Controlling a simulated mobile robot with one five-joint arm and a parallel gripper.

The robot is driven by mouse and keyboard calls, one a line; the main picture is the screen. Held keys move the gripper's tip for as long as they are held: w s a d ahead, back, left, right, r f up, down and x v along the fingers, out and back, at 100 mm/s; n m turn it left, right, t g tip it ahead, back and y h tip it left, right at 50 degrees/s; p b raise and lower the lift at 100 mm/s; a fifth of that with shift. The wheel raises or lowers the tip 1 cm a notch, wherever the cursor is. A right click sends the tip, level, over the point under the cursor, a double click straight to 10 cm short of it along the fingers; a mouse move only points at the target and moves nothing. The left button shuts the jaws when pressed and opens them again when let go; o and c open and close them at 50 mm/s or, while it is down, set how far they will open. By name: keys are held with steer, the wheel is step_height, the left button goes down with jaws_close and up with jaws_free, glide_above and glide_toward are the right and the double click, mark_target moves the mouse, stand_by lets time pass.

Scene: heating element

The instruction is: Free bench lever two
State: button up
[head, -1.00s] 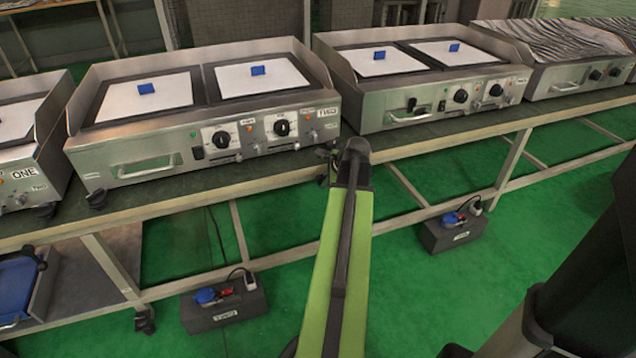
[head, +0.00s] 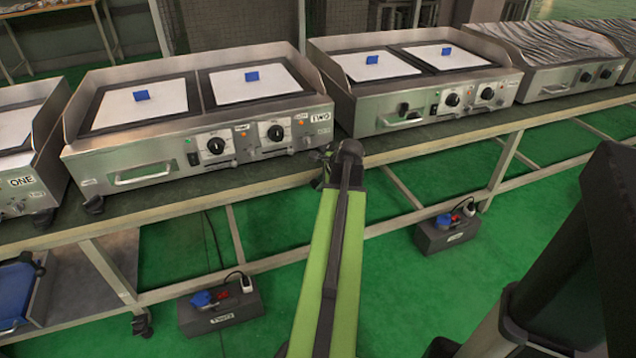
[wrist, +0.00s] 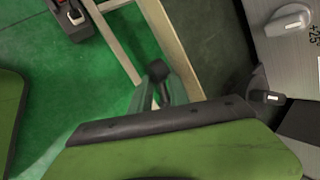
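A steel griddle (head: 200,130) with two white plates stands on the bench (head: 150,205); its right-hand label (head: 321,116) seems to read TWO. Its front has two black-pointer dials and a bar handle (head: 142,177). No bench lever can be made out clearly. My green arm reaches up to the bench edge by the griddle's right front corner. My gripper (head: 325,166) is mostly hidden behind the arm's end, and its fingers cannot be made out. In the wrist view, a dark rounded tip (wrist: 158,72) is over the bench frame; a pale knob (wrist: 288,22) is at upper right.
Griddle ONE (head: 25,183) stands at left, another griddle (head: 430,105) at right, and a foil-covered one (head: 575,72) beyond. Dark socket boxes (head: 220,309) (head: 447,236) lie on the green floor under the bench. The bench rail and legs bound the arm's space.

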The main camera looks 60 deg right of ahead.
steer(key=p+v, duration=1.1)
steer(key=v, duration=0.4)
steer(key=shift+a, duration=0.1)
